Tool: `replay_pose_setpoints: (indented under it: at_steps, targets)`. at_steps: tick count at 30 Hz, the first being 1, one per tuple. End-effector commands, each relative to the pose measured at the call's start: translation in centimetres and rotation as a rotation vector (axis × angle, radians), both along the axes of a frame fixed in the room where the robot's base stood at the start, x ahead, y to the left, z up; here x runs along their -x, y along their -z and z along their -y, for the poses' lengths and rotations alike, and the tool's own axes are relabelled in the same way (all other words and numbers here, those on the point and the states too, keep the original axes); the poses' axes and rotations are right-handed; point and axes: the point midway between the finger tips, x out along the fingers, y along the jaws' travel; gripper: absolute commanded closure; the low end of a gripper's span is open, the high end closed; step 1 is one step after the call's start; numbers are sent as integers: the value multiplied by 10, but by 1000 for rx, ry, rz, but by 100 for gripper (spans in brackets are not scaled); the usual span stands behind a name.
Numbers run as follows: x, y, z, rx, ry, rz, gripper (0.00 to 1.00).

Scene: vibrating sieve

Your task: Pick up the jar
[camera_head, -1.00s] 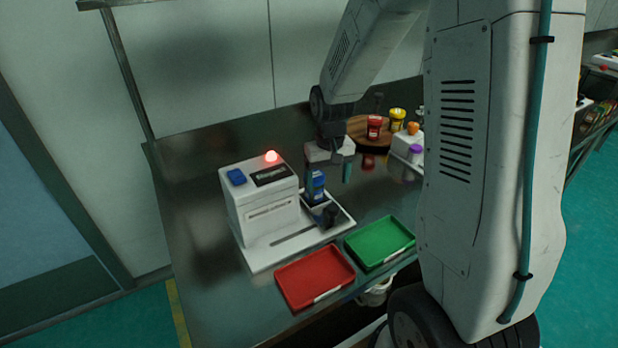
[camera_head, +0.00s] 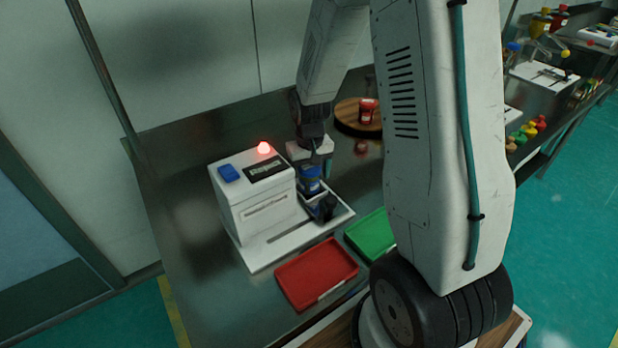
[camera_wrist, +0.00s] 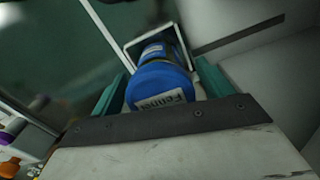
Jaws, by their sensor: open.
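The jar (camera_head: 310,183) has a blue lid and blue label and stands at the right side of the white machine. In the wrist view the jar's blue lid (camera_wrist: 160,86) faces me, with lettering on it. My gripper (camera_head: 313,164) is above and around the top of the jar. In the wrist view its two teal fingers are apart, one on each side of the lid, and the gripper (camera_wrist: 162,92) is open. The jar's lower part goes into or past a white square frame (camera_wrist: 183,50). Whether the fingers touch the jar is not clear.
The white machine (camera_head: 250,205) with a lit red lamp stands close left of the jar. A red tray (camera_head: 316,273) and a green tray (camera_head: 370,234) lie nearer. A round wooden board (camera_head: 350,126) is behind.

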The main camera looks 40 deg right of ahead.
Motion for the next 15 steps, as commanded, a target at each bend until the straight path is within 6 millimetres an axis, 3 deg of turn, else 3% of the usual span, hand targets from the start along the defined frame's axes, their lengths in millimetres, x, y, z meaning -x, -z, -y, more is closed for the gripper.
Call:
replay_pose_setpoints:
  at_steps: [4, 11, 15]
  targets:
    - [0, 13, -1, 0, -2, -1, 21]
    - [0, 14, -2, 0, -3, 0, 21]
    - [0, 14, -2, 0, -3, 0, 60]
